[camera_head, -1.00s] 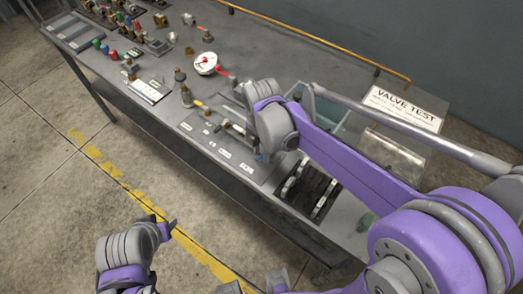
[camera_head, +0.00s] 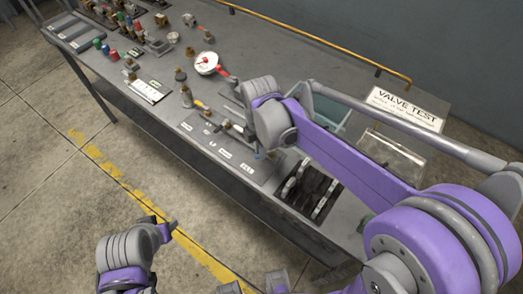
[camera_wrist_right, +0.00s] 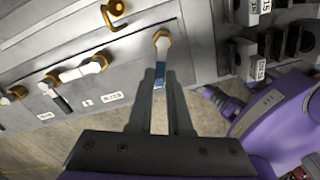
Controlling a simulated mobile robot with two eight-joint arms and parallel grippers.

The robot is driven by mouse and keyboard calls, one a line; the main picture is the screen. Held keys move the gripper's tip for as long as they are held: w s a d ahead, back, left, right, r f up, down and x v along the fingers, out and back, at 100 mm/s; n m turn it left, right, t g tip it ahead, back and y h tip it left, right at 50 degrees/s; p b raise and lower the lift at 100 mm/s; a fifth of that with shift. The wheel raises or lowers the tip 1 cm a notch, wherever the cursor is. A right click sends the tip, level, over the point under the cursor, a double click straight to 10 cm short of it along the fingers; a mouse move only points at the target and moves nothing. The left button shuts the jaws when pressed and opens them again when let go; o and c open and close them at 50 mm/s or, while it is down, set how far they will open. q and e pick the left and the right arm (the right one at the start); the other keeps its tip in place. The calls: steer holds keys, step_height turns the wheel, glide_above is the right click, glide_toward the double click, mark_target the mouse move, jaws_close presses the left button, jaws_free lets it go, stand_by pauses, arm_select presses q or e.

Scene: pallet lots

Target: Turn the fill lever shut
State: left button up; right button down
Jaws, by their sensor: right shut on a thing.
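In the right wrist view my right gripper (camera_wrist_right: 161,78) is shut on a blue-handled lever (camera_wrist_right: 160,68). The lever hangs from a brass pivot (camera_wrist_right: 162,42) on the grey panel, and its handle lies between the two dark fingers. Which label belongs to it cannot be read. In the head view my right wrist hides most of the lever and the fingers. My left gripper (camera_head: 165,228) is low at the left, over the floor and away from the bench; its jaw gap cannot be judged.
The grey bench (camera_head: 200,140) carries a white gauge (camera_head: 206,63), brass fittings and coloured knobs towards the far left. Other brass-ended levers (camera_wrist_right: 72,75) sit left of the held one. A VALVE TEST sign (camera_head: 405,108) stands at the right. The floor in front is clear.

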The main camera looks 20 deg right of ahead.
steer(key=m, duration=0.2)
steer(key=w+m, duration=0.1)
steer(key=shift+w+a+m, duration=0.1)
steer(key=shift+w+m, duration=0.05)
steer(key=shift+m, duration=0.25)
steer(key=m, duration=0.1)
steer(key=w+m, duration=0.1)
steer(key=shift+m+b, duration=0.3)
steer(key=shift+b, duration=0.05)
steer(key=m, duration=0.1)
steer(key=w+m, duration=0.1)
steer(key=m, duration=0.1)
steer(key=shift+d+m, duration=0.3)
steer(key=shift+d, duration=0.05)
steer(key=shift+w+d+m, duration=0.2)
steer(key=shift+w+m, duration=0.05)
steer(key=shift+m, duration=0.6)
steer(key=shift+w+d+m, duration=0.2)
steer(key=shift+m, duration=0.65)
steer(key=c, duration=0.8)
jaws_free()
steer(key=shift+c, duration=0.2)
